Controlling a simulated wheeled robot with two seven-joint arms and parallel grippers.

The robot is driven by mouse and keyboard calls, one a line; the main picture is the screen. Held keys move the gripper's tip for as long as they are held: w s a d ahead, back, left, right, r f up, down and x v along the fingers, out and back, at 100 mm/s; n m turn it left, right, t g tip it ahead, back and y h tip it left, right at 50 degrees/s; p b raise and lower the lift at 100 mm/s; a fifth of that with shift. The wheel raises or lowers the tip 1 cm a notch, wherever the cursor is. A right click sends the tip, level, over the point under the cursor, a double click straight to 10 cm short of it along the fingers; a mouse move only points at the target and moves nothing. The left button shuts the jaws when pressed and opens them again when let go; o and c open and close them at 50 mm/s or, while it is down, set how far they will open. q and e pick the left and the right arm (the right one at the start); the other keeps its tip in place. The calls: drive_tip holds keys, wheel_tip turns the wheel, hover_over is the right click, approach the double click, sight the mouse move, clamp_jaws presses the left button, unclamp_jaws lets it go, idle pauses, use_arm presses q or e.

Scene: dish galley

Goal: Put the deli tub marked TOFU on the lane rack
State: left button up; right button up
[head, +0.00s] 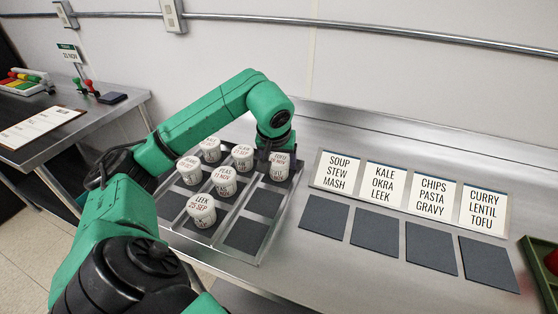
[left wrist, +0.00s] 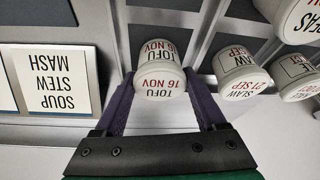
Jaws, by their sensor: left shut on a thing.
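To the right, four dark pads (head: 487,263) lie in a row below word cards. The far right card (head: 485,208) reads CURRY, LENTIL, TOFU. My right gripper is not in view.
Several other white tubs stand in the tray, among them LEEK (head: 201,211), PEAS (head: 223,180) and SLAW (left wrist: 239,68). The dark pads are empty. A green crate (head: 541,276) is at the right edge. A wall pipe (head: 390,30) runs behind the counter.

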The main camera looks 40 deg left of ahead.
use_arm(q)
drive_tip(key=o, duration=1.4)
drive_tip(key=shift+f, duration=0.1)
drive_tip(key=p+v, duration=0.1)
drive_tip(key=v, duration=1.1)
drive_tip(key=shift+p, duration=0.35)
drive_tip(key=shift+d, duration=0.1)
